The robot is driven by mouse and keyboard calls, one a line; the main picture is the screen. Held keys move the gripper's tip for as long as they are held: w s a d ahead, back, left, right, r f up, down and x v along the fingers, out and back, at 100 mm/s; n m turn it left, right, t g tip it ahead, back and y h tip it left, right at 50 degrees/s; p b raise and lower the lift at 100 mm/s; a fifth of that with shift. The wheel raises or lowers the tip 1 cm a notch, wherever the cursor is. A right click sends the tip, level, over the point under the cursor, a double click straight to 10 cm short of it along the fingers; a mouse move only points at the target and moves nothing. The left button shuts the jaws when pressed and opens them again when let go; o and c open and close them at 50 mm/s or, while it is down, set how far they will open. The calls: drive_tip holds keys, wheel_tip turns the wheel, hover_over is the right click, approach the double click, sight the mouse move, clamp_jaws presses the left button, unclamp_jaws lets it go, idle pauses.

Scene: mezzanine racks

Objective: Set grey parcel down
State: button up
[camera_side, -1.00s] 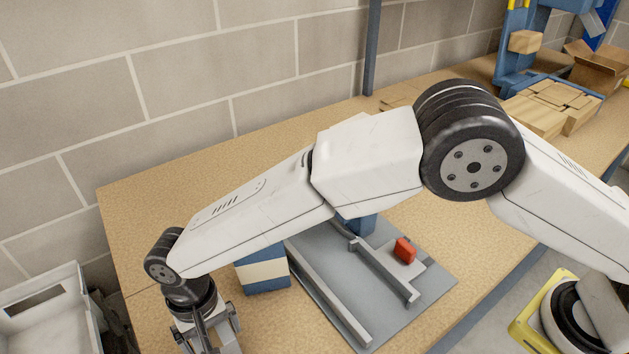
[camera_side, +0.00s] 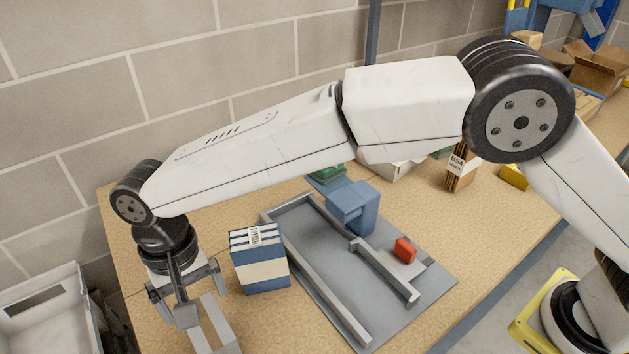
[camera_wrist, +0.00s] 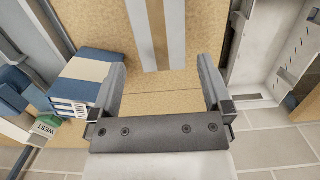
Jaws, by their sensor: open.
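The grey parcel (camera_side: 211,330), with a tan stripe, is at the front left of the wooden table, partly cut off by the lower edge in the side view. In the wrist view the grey parcel (camera_wrist: 150,35) lies beyond the fingertips, with bare tabletop on both sides. My gripper (camera_side: 188,300) points down near it, fingers spread and empty. In the wrist view my gripper (camera_wrist: 160,72) shows wide apart fingers with nothing between them but tabletop. I cannot tell its exact height above the table.
A blue and cream box (camera_side: 261,268) stands right of my gripper. Beyond it is a grey fixture plate (camera_side: 320,285) with rails, a blue block (camera_side: 352,207) and a red piece (camera_side: 405,250). A pale bin (camera_side: 45,310) is off the table's left end. A block wall runs behind.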

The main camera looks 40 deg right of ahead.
drive_tip(key=shift+w+r, duration=0.15)
drive_tip(key=shift+r, duration=1.15)
drive_tip(key=shift+w+d, duration=0.15)
drive_tip(key=shift+d, duration=0.15)
drive_tip(key=w+d+t, duration=0.1)
drive_tip(key=w+d, duration=0.1)
drive_tip(key=d, duration=1)
drive_tip(key=w+d+t, duration=0.1)
drive_tip(key=w+d, duration=0.1)
drive_tip(key=d, duration=0.9)
drive_tip(key=s+d+f+t, duration=0.1)
drive_tip(key=s+d+f, duration=0.1)
drive_tip(key=s+d, duration=0.4)
drive_tip(key=s+d+f+t, duration=0.1)
drive_tip(key=s+d, duration=0.5)
drive_tip(key=d, duration=0.7)
drive_tip(key=shift+s+d+f, duration=0.2)
drive_tip(key=shift+d+f, duration=0.05)
drive_tip(key=shift+f, duration=0.45)
